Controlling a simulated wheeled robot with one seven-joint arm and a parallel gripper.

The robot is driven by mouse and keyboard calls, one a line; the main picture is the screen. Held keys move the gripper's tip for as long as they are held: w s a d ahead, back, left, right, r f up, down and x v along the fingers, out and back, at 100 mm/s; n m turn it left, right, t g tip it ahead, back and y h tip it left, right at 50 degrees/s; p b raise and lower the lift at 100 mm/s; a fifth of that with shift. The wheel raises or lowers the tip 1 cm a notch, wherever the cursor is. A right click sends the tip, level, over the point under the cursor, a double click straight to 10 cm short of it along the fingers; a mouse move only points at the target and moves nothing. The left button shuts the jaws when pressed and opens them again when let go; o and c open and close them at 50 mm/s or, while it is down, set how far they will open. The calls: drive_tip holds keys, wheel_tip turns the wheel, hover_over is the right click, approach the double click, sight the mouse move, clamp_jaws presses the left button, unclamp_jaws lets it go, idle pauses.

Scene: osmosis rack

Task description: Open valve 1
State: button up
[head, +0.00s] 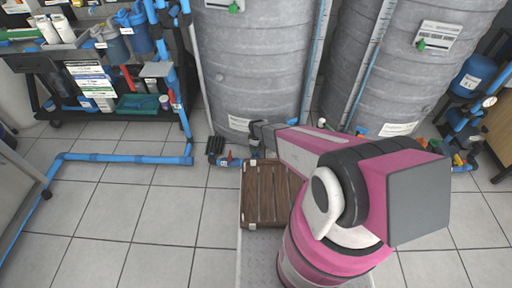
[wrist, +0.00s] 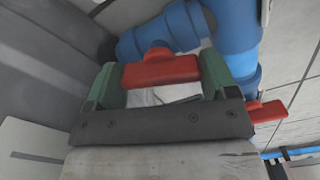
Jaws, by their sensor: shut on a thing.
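A red valve handle (wrist: 160,70) sits on a blue pipe (wrist: 175,28) in the wrist view. My gripper (wrist: 158,77) has its two green fingers on either end of this handle, shut on it. The handle lies crosswise between the fingers. A second red handle (wrist: 267,111) shows just right of the right finger, outside the grip. In the head view my gripper (head: 256,136) is low at the foot of the left grey tank (head: 250,70), mostly hidden by my arm. A small red handle (head: 229,159) shows there to its left. No valve number is readable.
A brown slatted crate (head: 262,212) stands below my forearm. A second grey tank (head: 395,70) stands to the right. A blue pipe (head: 125,157) runs low over the floor at the left, by a cluttered black rack (head: 45,85).

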drive_tip(key=shift+n, duration=1.9)
drive_tip(key=o, duration=0.8)
drive_tip(key=shift+o, duration=0.2)
drive_tip(key=shift+r, duration=0.1)
wheel_tip(320, 180, up, 11)
drive_tip(key=shift+f, duration=0.2)
